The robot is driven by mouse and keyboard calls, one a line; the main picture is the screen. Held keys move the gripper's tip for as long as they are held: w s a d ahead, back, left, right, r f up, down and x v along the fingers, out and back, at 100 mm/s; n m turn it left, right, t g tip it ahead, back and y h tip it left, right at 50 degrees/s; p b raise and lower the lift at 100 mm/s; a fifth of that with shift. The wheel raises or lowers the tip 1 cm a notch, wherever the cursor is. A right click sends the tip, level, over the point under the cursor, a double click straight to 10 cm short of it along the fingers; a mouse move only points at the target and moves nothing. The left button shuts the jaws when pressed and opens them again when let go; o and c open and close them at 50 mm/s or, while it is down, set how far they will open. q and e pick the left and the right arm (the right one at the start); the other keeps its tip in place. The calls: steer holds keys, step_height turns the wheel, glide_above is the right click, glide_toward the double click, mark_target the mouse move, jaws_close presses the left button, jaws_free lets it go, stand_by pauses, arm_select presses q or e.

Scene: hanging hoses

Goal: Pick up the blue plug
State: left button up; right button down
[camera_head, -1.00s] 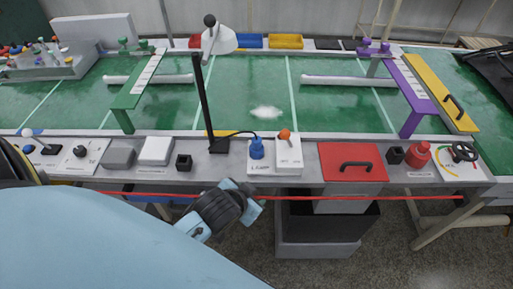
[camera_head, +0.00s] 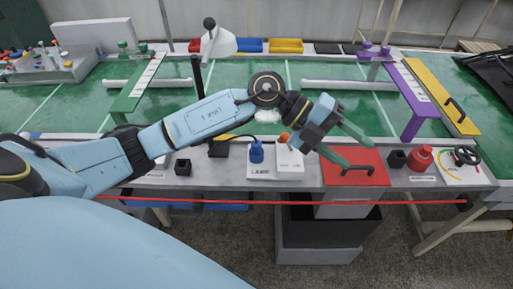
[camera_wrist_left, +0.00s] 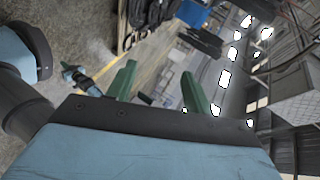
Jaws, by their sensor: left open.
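The blue plug (camera_head: 257,151) stands upright on the white lamp panel (camera_head: 262,172) at the front of the bench. A black cable runs to it from the desk lamp's base. My left gripper (camera_head: 359,156) is open and empty, with its two green fingers pointing right and down over the red lid. It is to the right of the plug and well apart from it. The left wrist view shows the open green fingers (camera_wrist_left: 158,95) with nothing between them; the plug is not in that view. My right gripper cannot be made out.
A white box with an orange knob (camera_head: 289,160) is just right of the plug. The red lid (camera_head: 363,179) with a black handle is beyond it. The lamp (camera_head: 217,42) stands behind, its post partly hidden by my arm. A black holder (camera_head: 183,165) sits left.

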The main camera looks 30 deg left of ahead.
arm_select(q)
steer(key=w+a+f+y, duration=0.2)
steer(key=a+f+y, duration=0.3)
steer(key=a, duration=0.4)
steer(key=n+g+y+b, duration=0.1)
steer(key=n+y, duration=0.2)
steer(key=y, duration=0.5)
glide_above(256, 143)
step_height(256, 143, down, 5)
steer(key=shift+r, duration=0.1)
steer(key=shift+f, duration=0.4)
step_height(256, 143, down, 5)
steer(key=shift+w+b, duration=0.1)
steer(key=shift+b, duration=0.55)
steer(key=c, duration=0.9)
steer(key=shift+c, duration=0.8)
arm_select(e)
steer(key=shift+d+f, duration=1.05)
steer(key=shift+d, duration=0.05)
